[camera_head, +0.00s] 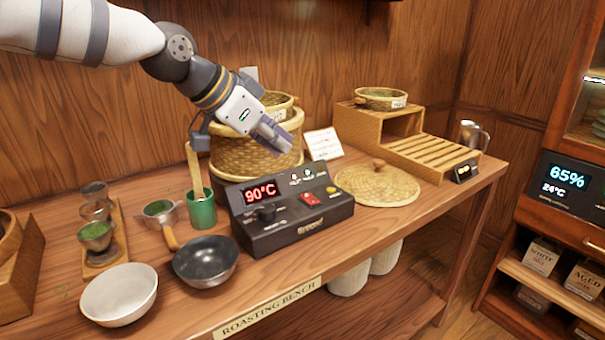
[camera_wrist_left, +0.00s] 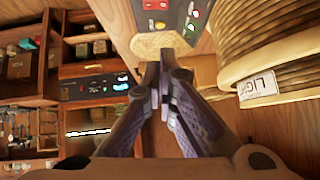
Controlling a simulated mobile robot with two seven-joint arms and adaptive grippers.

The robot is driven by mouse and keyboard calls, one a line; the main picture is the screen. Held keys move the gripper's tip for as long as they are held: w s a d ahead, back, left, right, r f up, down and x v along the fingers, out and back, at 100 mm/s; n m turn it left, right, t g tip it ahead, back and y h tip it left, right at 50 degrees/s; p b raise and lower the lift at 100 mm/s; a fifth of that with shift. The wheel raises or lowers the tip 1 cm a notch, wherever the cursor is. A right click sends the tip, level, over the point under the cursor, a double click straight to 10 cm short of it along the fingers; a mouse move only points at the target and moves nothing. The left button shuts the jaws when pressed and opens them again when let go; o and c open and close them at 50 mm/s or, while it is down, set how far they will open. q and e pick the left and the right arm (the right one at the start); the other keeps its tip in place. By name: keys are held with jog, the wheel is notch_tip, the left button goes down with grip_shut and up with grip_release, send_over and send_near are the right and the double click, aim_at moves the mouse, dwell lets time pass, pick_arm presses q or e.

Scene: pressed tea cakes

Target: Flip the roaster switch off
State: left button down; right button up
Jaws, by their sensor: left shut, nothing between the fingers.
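The roaster control box (camera_head: 290,210) is a dark unit on the bench with a red 90°C display (camera_head: 261,192). Its red rocker switch (camera_head: 311,199) sits on the sloped top, right of a black knob (camera_head: 266,213). My left gripper (camera_head: 280,143) is shut and empty, above and behind the box, apart from the switch. Its fingertips (camera_wrist_left: 163,80) meet in the left wrist view. My right gripper is not in view.
Large woven baskets (camera_head: 235,160) stand behind the box. A green cup (camera_head: 202,212) is at its left and a flat woven lid (camera_head: 377,184) at its right. A black bowl (camera_head: 205,262) and white bowl (camera_head: 119,295) are near the front edge. A slatted wooden stand (camera_head: 430,155) is at the right.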

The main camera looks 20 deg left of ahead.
pick_arm(q)
jog(key=b, duration=0.2)
send_over(307, 199)
jog(key=f, duration=0.8)
jog(key=shift+d, duration=0.3)
jog(key=shift+a+f, duration=0.15)
jog(key=shift+f, duration=0.8)
jog(key=shift+a+f, duration=0.1)
jog(key=shift+f, duration=0.45)
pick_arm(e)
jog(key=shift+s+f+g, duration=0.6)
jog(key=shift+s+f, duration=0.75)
